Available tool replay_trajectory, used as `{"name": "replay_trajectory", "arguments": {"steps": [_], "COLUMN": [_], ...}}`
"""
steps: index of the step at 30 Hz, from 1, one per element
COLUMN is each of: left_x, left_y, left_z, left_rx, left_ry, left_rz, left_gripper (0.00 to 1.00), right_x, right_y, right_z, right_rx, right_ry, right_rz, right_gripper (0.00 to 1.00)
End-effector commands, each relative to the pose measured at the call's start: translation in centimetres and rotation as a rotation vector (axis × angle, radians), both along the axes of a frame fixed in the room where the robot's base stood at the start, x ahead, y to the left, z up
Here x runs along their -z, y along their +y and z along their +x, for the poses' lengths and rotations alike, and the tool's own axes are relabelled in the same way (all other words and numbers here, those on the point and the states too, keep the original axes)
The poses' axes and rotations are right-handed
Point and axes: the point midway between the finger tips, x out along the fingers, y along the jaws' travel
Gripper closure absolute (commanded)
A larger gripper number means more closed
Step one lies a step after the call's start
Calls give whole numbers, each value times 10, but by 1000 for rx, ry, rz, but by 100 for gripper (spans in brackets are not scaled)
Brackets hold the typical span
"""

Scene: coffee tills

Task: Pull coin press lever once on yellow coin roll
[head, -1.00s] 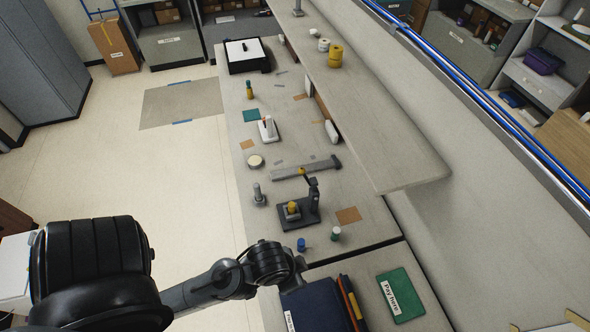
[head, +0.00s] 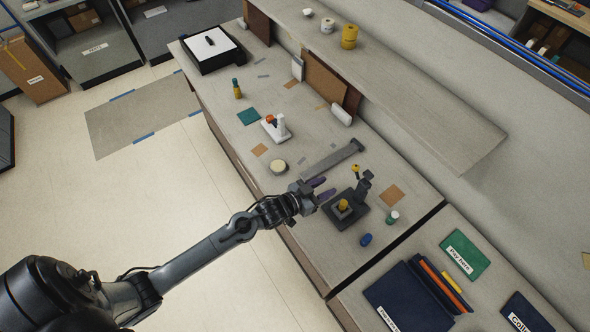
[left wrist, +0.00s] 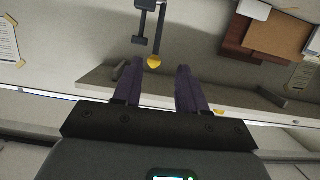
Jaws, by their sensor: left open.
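The dark coin press (head: 369,219) stands on the counter with the yellow coin roll (head: 343,204) upright in it. Its lever rises at the right and ends in a yellow knob (head: 355,168). My left gripper (head: 324,188), with purple fingers, is open and empty just left of the press, over the counter. In the left wrist view the yellow knob (left wrist: 154,62) shows at the fingertips, in line with the gap between the two fingers; I cannot tell whether it is touched. The coin roll is not visible there. My right gripper is not in view.
A blue roll (head: 366,239) and a green-and-white roll (head: 392,217) stand near the press. A raised shelf (head: 420,100) overhangs the counter's back.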

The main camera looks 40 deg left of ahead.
Motion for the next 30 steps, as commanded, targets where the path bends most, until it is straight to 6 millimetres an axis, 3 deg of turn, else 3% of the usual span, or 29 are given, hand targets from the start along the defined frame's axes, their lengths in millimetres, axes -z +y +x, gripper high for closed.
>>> {"name": "replay_trajectory", "arguments": {"steps": [1,6,14,23,30], "left_x": [-11,-26,-23,-13,-4], "left_y": [-1,1,-2,-12,-22], "left_z": [8,21,33,64,97], "left_rx": [4,3,2,1,3], "left_ry": [-20,-50,-54,-55,-55], "left_rz": [3,9,8,8,9], "left_gripper": [58,58,58,58,58], "right_x": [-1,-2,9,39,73], "right_y": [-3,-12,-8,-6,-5], "right_z": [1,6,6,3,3], "right_rx": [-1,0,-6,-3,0], "right_ry": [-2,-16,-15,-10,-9], "right_rz": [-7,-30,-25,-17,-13], "right_gripper": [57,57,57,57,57]}}
